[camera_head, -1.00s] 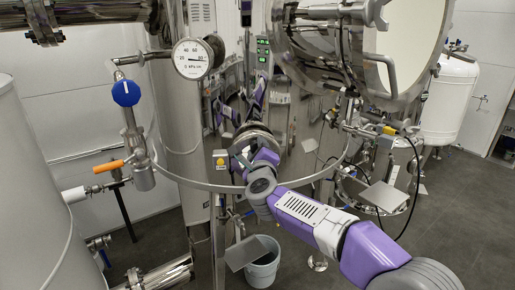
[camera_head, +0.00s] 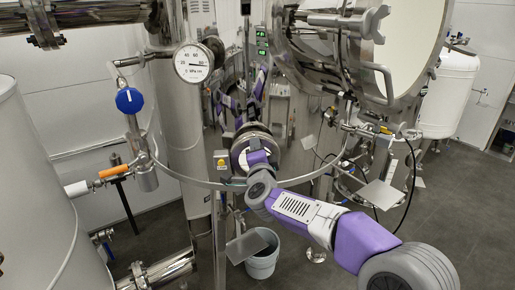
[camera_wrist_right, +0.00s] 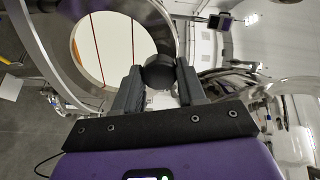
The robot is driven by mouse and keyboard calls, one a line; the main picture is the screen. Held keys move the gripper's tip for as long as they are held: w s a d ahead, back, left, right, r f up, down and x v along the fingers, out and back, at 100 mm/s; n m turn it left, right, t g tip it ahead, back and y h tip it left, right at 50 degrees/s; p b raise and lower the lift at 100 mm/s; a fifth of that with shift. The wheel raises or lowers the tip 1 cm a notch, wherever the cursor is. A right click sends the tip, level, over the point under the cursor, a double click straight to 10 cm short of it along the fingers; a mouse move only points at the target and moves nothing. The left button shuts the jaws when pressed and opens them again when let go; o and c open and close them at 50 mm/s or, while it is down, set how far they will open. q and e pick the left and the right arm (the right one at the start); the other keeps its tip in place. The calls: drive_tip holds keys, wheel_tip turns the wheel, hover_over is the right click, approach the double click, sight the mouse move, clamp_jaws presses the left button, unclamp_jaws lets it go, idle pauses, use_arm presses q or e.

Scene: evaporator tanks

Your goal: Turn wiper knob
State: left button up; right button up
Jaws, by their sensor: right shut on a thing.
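The wiper knob (camera_wrist_right: 160,70), a black round knob, sits between the two dark fingers of my right gripper (camera_wrist_right: 160,76) in the right wrist view. The gripper is shut on it, with a finger on each side. In the head view my right arm reaches in from the lower right to the round port (camera_head: 238,152) on the shiny steel tank (camera_head: 296,160). There, my purple wrist hides the knob and the fingertips. My left gripper is not in view.
A pressure gauge (camera_head: 193,62) and a blue valve knob (camera_head: 129,100) stand left of the port. An orange-handled valve (camera_head: 114,171) is further left. A curved steel rail (camera_head: 200,183) runs around the tank in front. A grey bucket (camera_head: 262,262) stands on the floor below my arm.

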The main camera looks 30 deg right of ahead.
drive_tip(key=shift+n, duration=0.6)
drive_tip(key=o, duration=1)
drive_tip(key=shift+o, duration=0.2)
drive_tip(key=v, duration=0.7)
drive_tip(key=shift+s+a+b, duration=0.2)
drive_tip(key=shift+s+b, duration=0.05)
drive_tip(key=shift+b, duration=0.1)
drive_tip(key=shift+f, duration=0.1)
